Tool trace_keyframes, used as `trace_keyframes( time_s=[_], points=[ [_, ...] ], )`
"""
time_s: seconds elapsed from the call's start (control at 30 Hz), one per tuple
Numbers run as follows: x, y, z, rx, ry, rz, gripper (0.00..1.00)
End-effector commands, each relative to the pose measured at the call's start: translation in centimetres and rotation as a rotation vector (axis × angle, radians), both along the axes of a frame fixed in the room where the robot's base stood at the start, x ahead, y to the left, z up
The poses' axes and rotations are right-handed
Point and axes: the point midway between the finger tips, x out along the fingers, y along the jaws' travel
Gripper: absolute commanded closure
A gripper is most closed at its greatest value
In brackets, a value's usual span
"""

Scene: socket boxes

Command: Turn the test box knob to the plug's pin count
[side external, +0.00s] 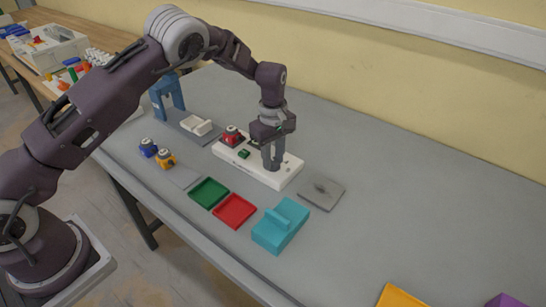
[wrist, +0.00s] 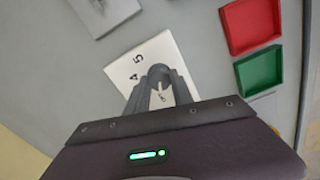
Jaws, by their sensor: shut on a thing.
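The white test box (side external: 286,179) lies on the table below my gripper (side external: 273,167). A red plug (side external: 232,134) stands at its left end. In the wrist view, my gripper (wrist: 161,88) is shut around the knob (wrist: 160,74), a grey round part on the box's face (wrist: 148,52). A pale pointer mark shows between the fingers. The printed digits 4 and 5 are readable beside the knob; other digits are hidden by my gripper. The red plug's pins are not visible.
A blue plug (side external: 148,147) and a yellow plug (side external: 165,158) stand to the left. Green (side external: 209,193) and red (side external: 235,211) trays lie in front. The table's right side is mostly clear.

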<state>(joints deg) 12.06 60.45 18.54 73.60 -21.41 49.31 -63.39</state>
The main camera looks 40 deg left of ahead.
Motion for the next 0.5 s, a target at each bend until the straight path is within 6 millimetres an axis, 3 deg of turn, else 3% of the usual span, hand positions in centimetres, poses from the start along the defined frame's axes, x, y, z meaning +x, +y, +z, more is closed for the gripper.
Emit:
trace_keyframes(
  time_s=[0.27, 0.5],
  points=[
    [0.01, 0.03, 0.04, 0.001, 0.000, -0.035, 1.00],
    [0.04, -0.02, 0.05, 0.000, 0.000, -0.180, 1.00]
  ],
)
